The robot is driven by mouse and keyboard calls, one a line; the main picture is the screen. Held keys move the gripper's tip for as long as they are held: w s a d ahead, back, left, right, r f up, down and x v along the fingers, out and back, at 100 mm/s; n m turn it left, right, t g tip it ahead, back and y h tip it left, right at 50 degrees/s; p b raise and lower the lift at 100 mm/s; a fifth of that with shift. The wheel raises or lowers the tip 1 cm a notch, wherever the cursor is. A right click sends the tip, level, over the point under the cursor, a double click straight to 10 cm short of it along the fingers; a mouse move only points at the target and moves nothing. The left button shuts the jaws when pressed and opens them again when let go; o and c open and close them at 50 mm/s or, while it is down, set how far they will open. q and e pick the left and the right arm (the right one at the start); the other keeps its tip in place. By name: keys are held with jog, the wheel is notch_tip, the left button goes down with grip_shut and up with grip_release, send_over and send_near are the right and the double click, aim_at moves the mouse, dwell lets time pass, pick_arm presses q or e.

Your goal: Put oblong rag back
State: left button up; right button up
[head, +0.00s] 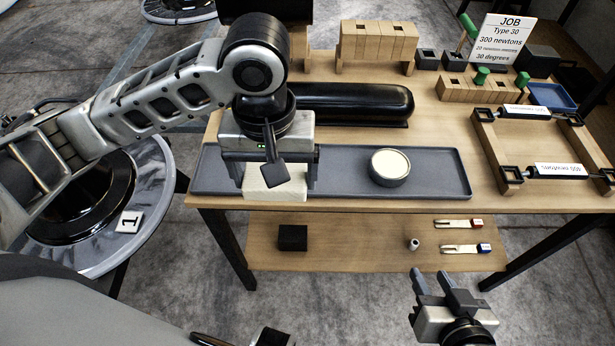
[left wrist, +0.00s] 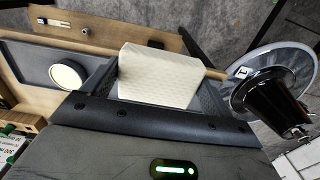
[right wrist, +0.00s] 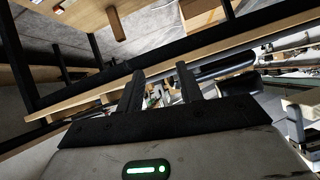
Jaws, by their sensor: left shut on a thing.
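The oblong rag (head: 274,184) is a cream, block-like cloth at the left end of the long grey tray (head: 340,192). My left gripper (head: 268,172) is over it and shut on it. In the left wrist view the rag (left wrist: 160,78) sits between the two fingers. Whether the rag touches the tray floor I cannot tell. A round tin with a cream top (head: 390,166) stands in the tray, right of the rag. My right gripper (head: 446,284) is open and empty in front of the table, low at the right; its fingers are apart in the right wrist view (right wrist: 160,92).
A black cylinder (head: 340,103) lies behind the tray. Wooden blocks (head: 378,42), a job sign (head: 507,40), a blue tray (head: 551,97) and a frame with labelled rollers (head: 556,171) stand farther back and right. A lower shelf (head: 350,240) holds small items. A round base (head: 75,210) is left.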

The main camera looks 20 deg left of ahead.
pick_arm(q)
jog(key=w+f+b, duration=0.1)
jog(key=w+f, duration=0.2)
jog(key=w, duration=0.1)
jog(key=w+f+b, duration=0.1)
jog(key=w+f, duration=0.2)
jog(key=w, duration=0.2)
jog(key=w+f+b, duration=0.1)
jog(key=w+f, duration=0.2)
jog(key=w, duration=0.1)
jog(key=shift+w+d+f, duration=0.15)
jog(key=shift+d+f, duration=0.15)
jog(key=shift+d, duration=0.05)
jog(key=shift+w+f, duration=0.2)
jog(key=shift+f, duration=0.05)
notch_tip(320, 180, down, 3)
jog(key=shift+r+b, duration=0.2)
jog(key=shift+b, duration=0.2)
jog(key=shift+f, duration=0.25)
pick_arm(e)
jog(key=shift+w+a+f+t, duration=0.15)
jog(key=shift+f+t, duration=0.15)
jog(key=shift+f, duration=0.35)
pick_arm(q)
jog(key=shift+f, duration=0.1)
pick_arm(e)
jog(key=shift+r, duration=0.1)
